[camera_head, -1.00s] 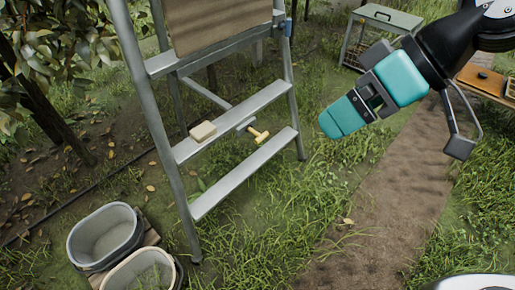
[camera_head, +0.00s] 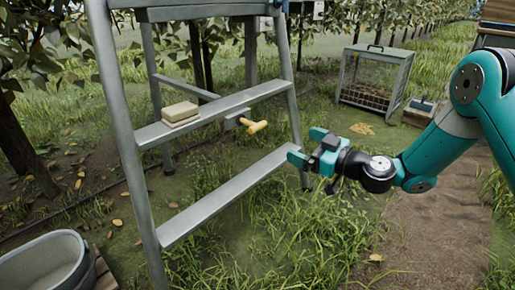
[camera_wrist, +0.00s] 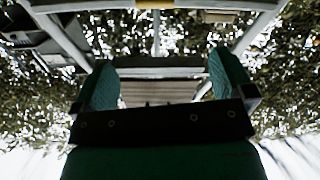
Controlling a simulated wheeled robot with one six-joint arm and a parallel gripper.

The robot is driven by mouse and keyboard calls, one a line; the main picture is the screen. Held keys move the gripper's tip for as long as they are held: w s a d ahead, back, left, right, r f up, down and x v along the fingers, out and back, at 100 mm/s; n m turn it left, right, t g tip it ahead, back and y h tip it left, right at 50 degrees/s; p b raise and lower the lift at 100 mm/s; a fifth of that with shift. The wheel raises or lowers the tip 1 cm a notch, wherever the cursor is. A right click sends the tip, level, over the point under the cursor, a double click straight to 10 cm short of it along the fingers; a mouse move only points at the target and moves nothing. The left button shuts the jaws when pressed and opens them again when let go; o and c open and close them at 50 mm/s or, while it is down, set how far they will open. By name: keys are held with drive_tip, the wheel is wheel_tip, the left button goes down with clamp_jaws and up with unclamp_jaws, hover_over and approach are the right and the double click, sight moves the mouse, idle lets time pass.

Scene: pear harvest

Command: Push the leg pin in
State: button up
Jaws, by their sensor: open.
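My gripper (camera_head: 305,147) is open and empty. In the head view it is below and to the right of the pin, by the right end of the lower step, apart from the pin. In the wrist view the two teal fingers (camera_wrist: 165,85) are spread, with blurred slats between them. A small yellow patch shows at the top edge there; I cannot tell whether it is the pin.
A tan block (camera_head: 180,112) lies on the step left of the pin. A grey tub (camera_head: 45,262) stands at the lower left. A grey wire-sided crate (camera_head: 376,78) stands behind on the grass. Grass and a dirt path are open to the right.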

sight(261, 128)
drive_tip(key=b+x, duration=0.1)
drive_tip(key=x, duration=0.4)
drive_tip(key=b+x, duration=0.1)
drive_tip(key=x, duration=0.5)
drive_tip(key=f+b+x, duration=0.1)
drive_tip(key=x, duration=0.5)
drive_tip(key=shift+w, duration=0.4)
